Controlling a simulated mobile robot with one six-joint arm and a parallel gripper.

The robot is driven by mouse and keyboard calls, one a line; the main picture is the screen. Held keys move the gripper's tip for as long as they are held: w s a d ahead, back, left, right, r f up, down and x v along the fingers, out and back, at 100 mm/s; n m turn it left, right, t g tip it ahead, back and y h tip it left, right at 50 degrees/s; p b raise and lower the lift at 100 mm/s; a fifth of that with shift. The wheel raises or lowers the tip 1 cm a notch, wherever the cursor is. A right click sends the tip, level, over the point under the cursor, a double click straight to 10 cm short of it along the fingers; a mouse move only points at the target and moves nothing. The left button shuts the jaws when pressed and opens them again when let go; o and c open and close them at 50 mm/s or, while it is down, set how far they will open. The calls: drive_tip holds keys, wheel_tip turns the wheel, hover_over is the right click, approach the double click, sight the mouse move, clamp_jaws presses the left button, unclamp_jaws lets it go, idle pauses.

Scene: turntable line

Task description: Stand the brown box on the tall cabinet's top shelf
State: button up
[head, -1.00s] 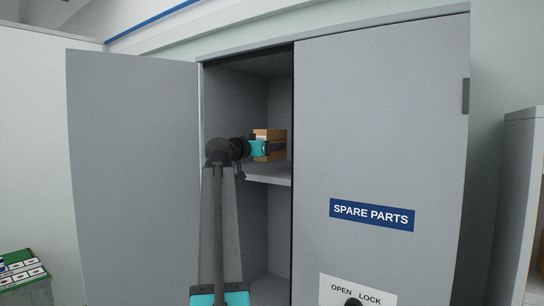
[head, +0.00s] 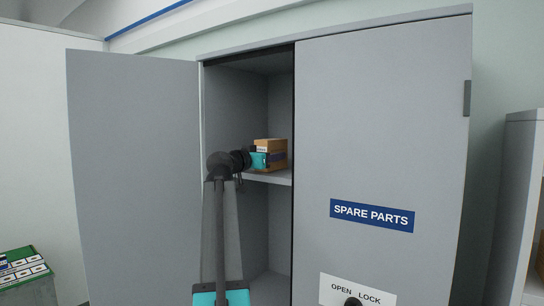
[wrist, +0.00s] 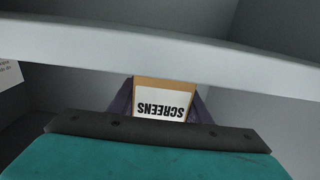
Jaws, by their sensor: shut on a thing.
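The brown box (head: 281,146) is inside the tall cabinet's open left side, at the upper shelf (head: 270,177). My gripper (head: 268,159) is shut on it, reaching in from the left front. In the wrist view the box (wrist: 161,84) sits between the dark fingers, its white label reading "SCREENS" upside down. The box looks upright, with its bottom at or just above the shelf. I cannot tell whether they touch. The shelf's front edge (wrist: 170,42) crosses the wrist view close to the box.
The cabinet's left door (head: 135,170) stands open. The right door (head: 380,130), marked "SPARE PARTS", is shut beside the opening. The shelf around the box looks clear.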

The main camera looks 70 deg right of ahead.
drive_tip(key=o, duration=1.3)
drive_tip(key=shift+a, duration=0.1)
drive_tip(key=shift+b+v, duration=2.05)
drive_tip(key=shift+v, duration=3.9)
